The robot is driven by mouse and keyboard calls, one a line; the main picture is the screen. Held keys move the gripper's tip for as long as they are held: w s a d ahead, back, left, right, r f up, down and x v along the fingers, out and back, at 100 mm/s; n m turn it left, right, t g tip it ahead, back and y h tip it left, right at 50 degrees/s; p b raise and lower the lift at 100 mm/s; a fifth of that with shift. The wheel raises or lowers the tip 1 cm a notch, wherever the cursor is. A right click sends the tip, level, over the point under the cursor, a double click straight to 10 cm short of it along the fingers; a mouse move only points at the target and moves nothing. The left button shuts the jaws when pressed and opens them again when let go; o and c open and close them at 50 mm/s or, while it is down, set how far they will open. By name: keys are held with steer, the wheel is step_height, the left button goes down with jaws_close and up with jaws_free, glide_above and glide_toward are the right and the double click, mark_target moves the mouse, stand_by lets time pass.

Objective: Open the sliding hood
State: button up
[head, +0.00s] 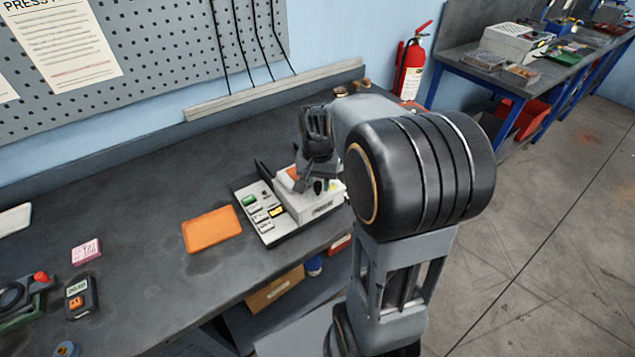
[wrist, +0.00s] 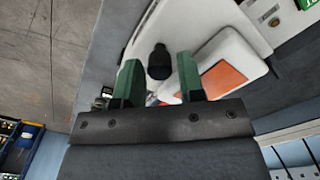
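The bench instrument (head: 268,226) has a light keypad panel with green and yellow displays. Its white hood (head: 318,207) sits on the right part of it, partly hidden behind my arm. In the wrist view the hood (wrist: 226,47) shows an orange patch (wrist: 222,80) and a dark knob (wrist: 159,63). My gripper (head: 307,183) is over the hood. In the wrist view its two green fingers (wrist: 157,66) are apart, with the knob in the gap between them. No contact with the knob is visible. I cannot tell how far the hood is slid.
An orange mat (head: 212,229) lies left of the instrument. A pink block (head: 86,251), a handheld meter (head: 80,296) and a device with a red button (head: 40,278) are farther left. The bench behind the instrument is mostly clear. A fire extinguisher (head: 411,69) hangs on the wall.

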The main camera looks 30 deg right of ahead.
steer(key=shift+f, duration=0.3)
jaws_close()
stand_by(0.3)
